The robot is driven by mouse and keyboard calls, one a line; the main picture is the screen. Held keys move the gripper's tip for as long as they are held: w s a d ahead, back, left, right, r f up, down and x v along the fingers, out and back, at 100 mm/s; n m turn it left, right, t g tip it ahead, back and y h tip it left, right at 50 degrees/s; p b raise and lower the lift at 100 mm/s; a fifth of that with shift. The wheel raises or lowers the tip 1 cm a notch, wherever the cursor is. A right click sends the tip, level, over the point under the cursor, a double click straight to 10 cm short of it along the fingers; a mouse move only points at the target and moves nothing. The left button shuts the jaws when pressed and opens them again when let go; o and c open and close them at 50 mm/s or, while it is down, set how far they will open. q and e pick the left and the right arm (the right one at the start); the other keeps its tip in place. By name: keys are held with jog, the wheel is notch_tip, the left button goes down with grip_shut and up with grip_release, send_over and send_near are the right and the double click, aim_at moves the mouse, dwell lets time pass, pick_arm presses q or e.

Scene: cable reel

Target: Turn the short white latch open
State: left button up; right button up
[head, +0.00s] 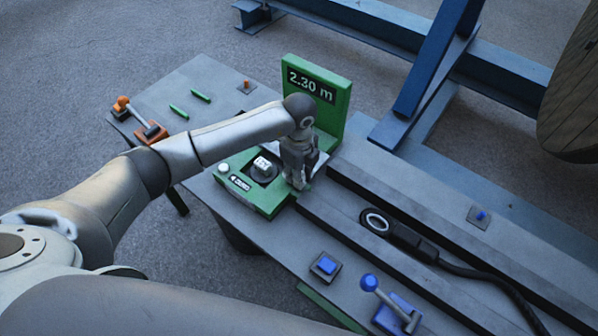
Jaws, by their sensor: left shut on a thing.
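A green measuring device stands on the grey table, with an upright panel (317,88) reading "2.30 m" and a low green base (262,205). A small white block (262,165) sits on a dark round mount on that base. My left gripper (298,185) points down at the right end of the base, right of the white block and in front of the panel. It is shut; its fingers cover what they hold, which by its place seems to be the short white latch. No latch shows clearly elsewhere. My right gripper is not in view.
A dark cable with a ring end (376,222) lies in the channel right of the device. A blue button (326,266) and a blue-knobbed lever (390,300) stand in front. An orange lever (138,118) is at the left. Blue frame beams (425,70) stand behind.

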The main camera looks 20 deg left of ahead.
pick_arm(q)
jog(key=shift+n, duration=0.3)
jog(key=o, duration=1)
jog(key=shift+r, duration=0.15)
notch_tip(320, 180, up, 12)
jog(key=shift+f, duration=0.1)
dwell(0.3)
